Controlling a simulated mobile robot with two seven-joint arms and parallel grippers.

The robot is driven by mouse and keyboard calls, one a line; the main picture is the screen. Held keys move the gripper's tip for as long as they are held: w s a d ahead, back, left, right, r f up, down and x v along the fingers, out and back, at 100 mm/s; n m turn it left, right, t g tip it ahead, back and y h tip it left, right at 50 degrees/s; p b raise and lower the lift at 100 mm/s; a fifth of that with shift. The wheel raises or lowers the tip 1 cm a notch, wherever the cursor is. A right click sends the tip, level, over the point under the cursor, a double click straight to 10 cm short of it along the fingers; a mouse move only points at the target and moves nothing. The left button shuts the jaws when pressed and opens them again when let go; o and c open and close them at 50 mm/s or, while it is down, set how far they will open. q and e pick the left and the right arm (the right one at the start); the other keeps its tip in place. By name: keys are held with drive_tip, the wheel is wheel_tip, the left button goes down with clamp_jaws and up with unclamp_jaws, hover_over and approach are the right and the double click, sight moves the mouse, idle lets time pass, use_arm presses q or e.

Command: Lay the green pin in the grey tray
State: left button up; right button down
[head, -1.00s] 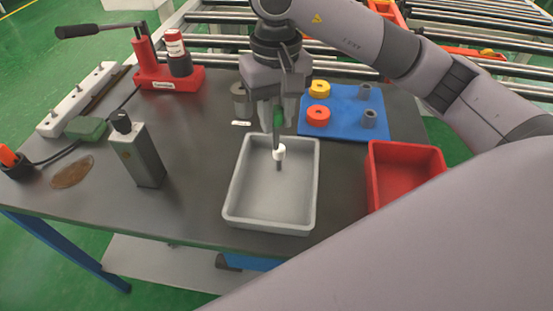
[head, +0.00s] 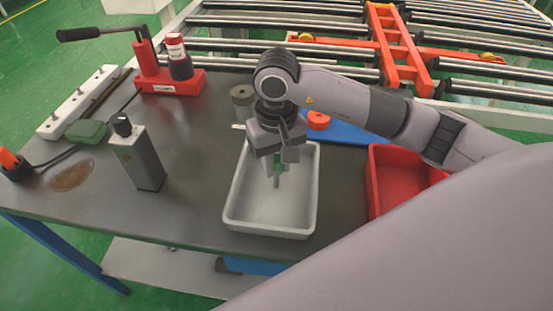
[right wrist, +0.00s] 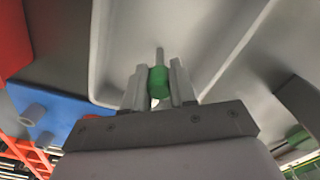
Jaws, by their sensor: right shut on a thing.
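The green pin (head: 277,169) is in my right gripper (head: 277,160), which is shut on it above the grey tray (head: 262,229). In the right wrist view the green pin (right wrist: 158,80) sits between the two fingers (right wrist: 158,90), with its thin grey shaft pointing away from the palm. The grey tray (right wrist: 125,45) shows behind it there. The tray looks empty. Whether the pin's end touches the tray floor, I cannot tell. My left gripper is not in view.
A red bin (head: 400,185) stands right of the tray. A grey box-shaped device (head: 140,158) stands to the left. Bare table lies between it and the tray.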

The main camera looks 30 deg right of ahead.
drive_tip(key=shift+f, duration=0.1)
drive_tip(key=shift+f, duration=0.1)
drive_tip(key=c, duration=0.9)
unclamp_jaws()
drive_tip(key=shift+r, duration=0.5)
wheel_tip(320, 180, up, 11)
drive_tip(key=shift+r, duration=0.2)
drive_tip(key=shift+s, duration=0.1)
